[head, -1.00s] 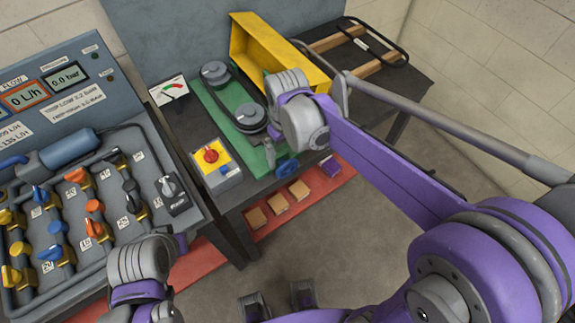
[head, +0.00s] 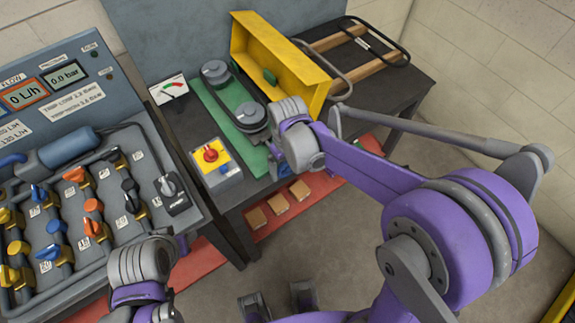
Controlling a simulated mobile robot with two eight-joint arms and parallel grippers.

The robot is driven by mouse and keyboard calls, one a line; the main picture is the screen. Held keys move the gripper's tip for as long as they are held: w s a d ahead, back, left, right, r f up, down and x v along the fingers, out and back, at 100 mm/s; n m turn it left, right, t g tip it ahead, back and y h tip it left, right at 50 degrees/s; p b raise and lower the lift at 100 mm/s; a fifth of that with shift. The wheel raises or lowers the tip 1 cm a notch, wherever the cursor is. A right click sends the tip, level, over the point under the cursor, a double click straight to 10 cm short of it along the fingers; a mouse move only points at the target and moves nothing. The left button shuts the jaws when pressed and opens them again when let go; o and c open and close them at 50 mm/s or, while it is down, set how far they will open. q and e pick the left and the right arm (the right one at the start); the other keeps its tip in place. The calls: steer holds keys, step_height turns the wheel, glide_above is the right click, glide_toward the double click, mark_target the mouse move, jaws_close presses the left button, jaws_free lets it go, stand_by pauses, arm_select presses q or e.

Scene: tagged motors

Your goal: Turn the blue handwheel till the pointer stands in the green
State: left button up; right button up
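The gauge (head: 168,89) is a white plate with a red and a green arc at the back left of the dark table. Its pointer is too small to read. The blue handwheel does not show now; my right wrist covers the place at the table's front edge where it was. My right gripper (head: 275,164) is at that edge, pointing down beside the green base; its fingers are mostly hidden, so I cannot tell their opening. My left gripper (head: 142,285) is low at the left, before the valve panel, its fingers hidden by the wrist.
A green base (head: 222,107) carries two grey pulleys with a belt. A yellow guard (head: 290,65) stands behind it. A box with a red knob (head: 211,154) stands left of my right gripper. The valve panel (head: 90,185) fills the left. Wooden blocks (head: 278,204) lie on a red shelf below.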

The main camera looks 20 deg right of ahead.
steer(key=c, duration=0.4)
steer(key=y, duration=0.1)
steer(key=g+y+b, duration=0.1)
steer(key=shift+d+f+y, duration=0.1)
steer(key=shift+d+y, duration=0.1)
steer(key=shift+y, duration=0.1)
steer(key=shift+g+y+b, duration=0.5)
steer(key=shift+y+b, duration=0.55)
steer(key=shift+y, duration=0.65)
steer(key=shift+s+b, duration=0.1)
steer(key=shift+b, duration=0.2)
steer(key=o, duration=0.9)
steer(key=shift+o, duration=0.2)
